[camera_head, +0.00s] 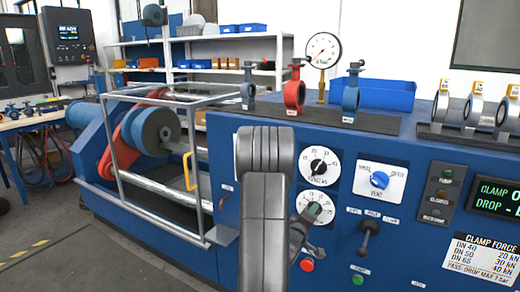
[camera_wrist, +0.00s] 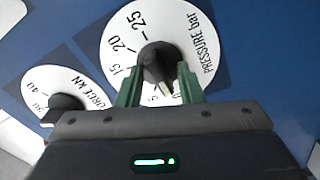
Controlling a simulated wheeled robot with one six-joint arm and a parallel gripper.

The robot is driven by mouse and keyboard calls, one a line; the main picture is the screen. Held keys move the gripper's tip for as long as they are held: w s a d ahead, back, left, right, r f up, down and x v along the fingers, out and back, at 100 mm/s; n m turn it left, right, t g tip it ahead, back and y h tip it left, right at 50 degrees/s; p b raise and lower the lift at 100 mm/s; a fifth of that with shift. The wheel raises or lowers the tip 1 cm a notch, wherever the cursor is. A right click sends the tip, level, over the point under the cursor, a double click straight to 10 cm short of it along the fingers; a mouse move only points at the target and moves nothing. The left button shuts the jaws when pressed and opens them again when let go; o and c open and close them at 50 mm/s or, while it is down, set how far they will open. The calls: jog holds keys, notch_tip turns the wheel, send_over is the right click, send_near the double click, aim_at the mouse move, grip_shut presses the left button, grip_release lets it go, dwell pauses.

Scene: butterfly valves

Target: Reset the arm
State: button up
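My gripper (camera_wrist: 159,80) has two green fingers standing apart, one on each side of the black knob (camera_wrist: 158,60) of the white pressure dial (camera_wrist: 197,35). Thin gaps seem to show between fingers and knob, and the fingers look open. The knob's light pointer tip shows low between the fingers. In the head view my grey arm (camera_head: 265,210) stands in front of the blue panel and covers part of the pressure dial (camera_head: 322,208).
The force dial (camera_head: 319,167) sits just above the pressure dial. A vent switch (camera_head: 379,180), a black lever (camera_head: 369,235) and a red button (camera_head: 307,264) are close by on the panel. Butterfly valves (camera_head: 294,92) stand on top. A wire cage (camera_head: 170,175) is at left.

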jog(key=m+b, duration=0.1)
jog(key=m, duration=0.4)
jog(key=shift+b, duration=0.3)
dwell(0.4)
